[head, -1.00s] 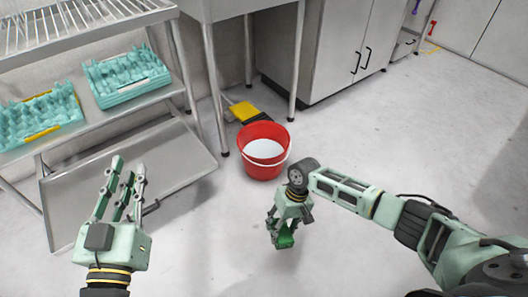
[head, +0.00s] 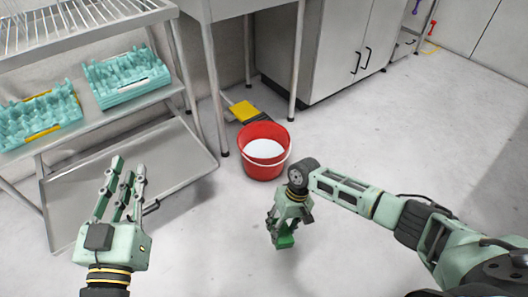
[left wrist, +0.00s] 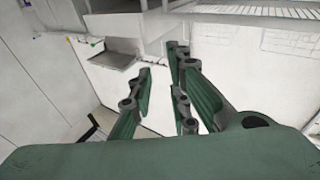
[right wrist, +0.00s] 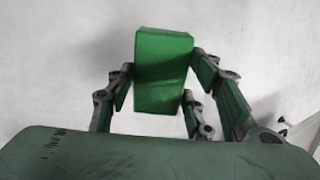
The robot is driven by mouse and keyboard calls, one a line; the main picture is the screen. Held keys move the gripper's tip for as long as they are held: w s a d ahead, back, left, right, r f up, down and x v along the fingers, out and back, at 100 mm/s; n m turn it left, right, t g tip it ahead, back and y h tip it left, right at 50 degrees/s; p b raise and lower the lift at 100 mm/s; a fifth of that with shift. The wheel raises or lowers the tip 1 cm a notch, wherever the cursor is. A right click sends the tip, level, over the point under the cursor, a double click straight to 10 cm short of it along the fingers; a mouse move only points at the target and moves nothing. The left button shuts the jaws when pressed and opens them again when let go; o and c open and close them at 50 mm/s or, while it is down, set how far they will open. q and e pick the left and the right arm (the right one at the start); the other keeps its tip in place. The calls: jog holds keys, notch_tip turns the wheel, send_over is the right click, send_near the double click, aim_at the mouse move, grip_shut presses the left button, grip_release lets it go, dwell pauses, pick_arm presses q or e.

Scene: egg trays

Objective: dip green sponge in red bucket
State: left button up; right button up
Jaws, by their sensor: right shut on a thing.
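The green sponge (head: 285,241) is held in my right gripper (head: 284,232), above the floor and to the right of and nearer than the bucket. In the right wrist view the sponge (right wrist: 162,75) is a green block between the fingers of the shut gripper (right wrist: 165,95). The red bucket (head: 250,162) stands upright on the floor with a pale whitish content (head: 263,148) inside and a light handle. My left gripper (head: 121,180) is open and empty, to the left of the bucket. Its spread fingers also show in the left wrist view (left wrist: 160,90).
A steel rack (head: 122,196) stands at the left with teal egg trays (head: 127,77) on its middle shelf. A yellow and dark item (head: 243,109) lies behind the bucket under a steel table. Cabinets (head: 318,50) stand behind. The floor at right is clear.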

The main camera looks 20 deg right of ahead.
aim_at(283, 230)
dwell(0.3)
jog(key=shift+r+p, duration=0.25)
jog(key=shift+p, duration=0.1)
jog(key=shift+r+p, duration=0.85)
jog(key=shift+p, duration=0.15)
jog(key=shift+r+p, duration=0.25)
jog(key=shift+p, duration=0.05)
jog(key=shift+r+p, duration=0.65)
jog(key=shift+p, duration=0.15)
pick_arm(q)
jog(key=s+a+f+g+y, duration=0.2)
jog(key=s+f+g, duration=0.4)
jog(key=f, duration=0.3)
jog(key=s+a+f+g+y, duration=0.2)
jog(key=s+a+f+g, duration=0.2)
jog(key=f, duration=0.6)
jog(key=s+g, duration=0.2)
jog(key=shift+s+n+g, duration=0.25)
jog(key=shift+n+g, duration=0.05)
